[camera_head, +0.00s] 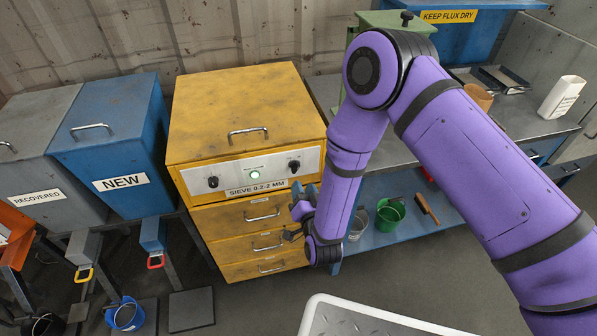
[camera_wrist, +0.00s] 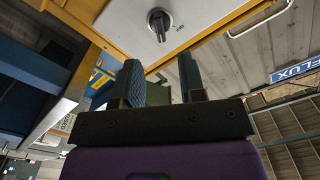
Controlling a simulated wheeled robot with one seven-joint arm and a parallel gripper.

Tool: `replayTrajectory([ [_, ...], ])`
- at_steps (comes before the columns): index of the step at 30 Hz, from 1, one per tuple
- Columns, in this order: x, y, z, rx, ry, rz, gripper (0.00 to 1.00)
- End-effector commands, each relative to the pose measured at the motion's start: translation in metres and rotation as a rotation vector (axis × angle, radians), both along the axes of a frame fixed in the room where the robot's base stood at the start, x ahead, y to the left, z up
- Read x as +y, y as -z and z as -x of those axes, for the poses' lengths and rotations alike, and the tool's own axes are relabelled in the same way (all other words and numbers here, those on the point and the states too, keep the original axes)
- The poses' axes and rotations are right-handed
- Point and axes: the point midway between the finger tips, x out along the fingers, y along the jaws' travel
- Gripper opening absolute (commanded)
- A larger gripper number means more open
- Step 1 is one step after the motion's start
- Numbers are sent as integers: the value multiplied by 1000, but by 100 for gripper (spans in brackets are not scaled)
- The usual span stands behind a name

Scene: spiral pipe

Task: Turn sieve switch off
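The yellow sieve cabinet (camera_head: 245,110) has a pale control panel (camera_head: 235,177) labelled "SIEVE 0.2-2 MM". Which knob is the sieve switch cannot be read. My gripper (camera_head: 294,218) is just below the panel's right end, in front of the drawers. In the wrist view, my gripper's (camera_wrist: 160,62) two fingers stand apart with nothing between them. One black knob (camera_wrist: 159,22) shows beyond the fingertips, apart from them.
Several yellow drawers with handles (camera_head: 268,242) lie below the panel. A blue NEW bin (camera_head: 115,135) stands to the left, beside a grey RECOVERED bin (camera_head: 40,160). A workbench with a blue lower shelf (camera_head: 400,236) is to the right. A white tray (camera_head: 345,318) is at the bottom.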

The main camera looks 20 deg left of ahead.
Motion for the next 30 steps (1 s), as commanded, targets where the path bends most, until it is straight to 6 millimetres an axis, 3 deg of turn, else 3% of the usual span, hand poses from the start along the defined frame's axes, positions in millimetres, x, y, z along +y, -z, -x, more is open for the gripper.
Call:
replayTrajectory([
  [6, 20, -1, -34, -2, 0, 0, 37],
  [12, 32, 0, -53, -1, 0, -1, 37],
  [24, 36, 0, -59, 0, -1, 1, 37],
  [25, 36, 0, -59, 0, -1, 1, 35],
  [30, 36, 0, -59, 0, -1, 1, 0],
])
